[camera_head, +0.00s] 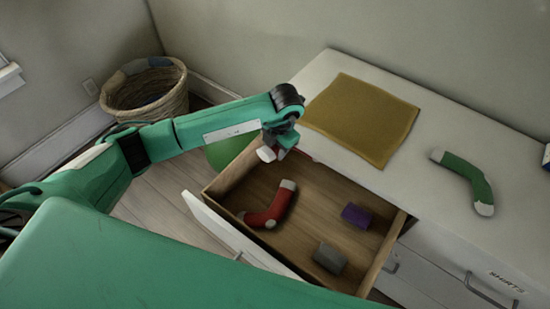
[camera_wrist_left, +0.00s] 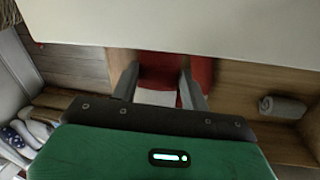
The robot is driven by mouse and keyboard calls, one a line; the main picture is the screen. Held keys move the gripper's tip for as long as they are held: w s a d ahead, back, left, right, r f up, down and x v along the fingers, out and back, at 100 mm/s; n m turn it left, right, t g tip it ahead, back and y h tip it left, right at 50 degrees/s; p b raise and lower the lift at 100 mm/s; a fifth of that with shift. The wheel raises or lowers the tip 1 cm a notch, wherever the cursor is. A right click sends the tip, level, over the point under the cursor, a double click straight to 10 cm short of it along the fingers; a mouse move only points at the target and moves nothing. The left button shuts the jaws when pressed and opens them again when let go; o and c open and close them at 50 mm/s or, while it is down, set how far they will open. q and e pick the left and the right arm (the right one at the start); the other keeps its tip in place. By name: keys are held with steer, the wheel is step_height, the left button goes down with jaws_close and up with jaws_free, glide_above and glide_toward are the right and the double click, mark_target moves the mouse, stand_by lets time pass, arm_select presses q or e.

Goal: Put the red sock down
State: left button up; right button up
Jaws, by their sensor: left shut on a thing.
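My left gripper (camera_head: 277,152) is over the far left edge of the open drawer (camera_head: 325,185). It is shut on a red sock with a white part; in the left wrist view the held red sock (camera_wrist_left: 160,72) shows between the two fingers (camera_wrist_left: 158,90). In the head view the arm hides most of it. Another red sock (camera_head: 268,208), with white toe and cuff, lies in the drawer's left part. More red shows beside the right finger in the wrist view. My right gripper is not in view.
The drawer also holds a purple block-like item (camera_head: 355,215) and a grey one (camera_head: 330,257). On the white dresser top (camera_head: 440,130) lie a mustard cloth (camera_head: 362,118) and a green sock (camera_head: 465,180). A wicker basket (camera_head: 150,100) stands on the floor at the back left.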

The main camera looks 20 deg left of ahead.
arm_select(q)
step_height(320, 180, down, 4)
steer(key=shift+r, duration=0.1)
step_height(320, 180, down, 3)
steer(key=shift+f+p, duration=0.1)
steer(key=shift+p, duration=0.2)
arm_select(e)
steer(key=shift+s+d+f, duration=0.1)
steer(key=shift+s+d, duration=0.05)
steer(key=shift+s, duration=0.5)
arm_select(q)
steer(key=shift+f, duration=0.1)
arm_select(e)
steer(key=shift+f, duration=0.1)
arm_select(q)
steer(key=o, duration=1)
steer(key=shift+c, duration=0.2)
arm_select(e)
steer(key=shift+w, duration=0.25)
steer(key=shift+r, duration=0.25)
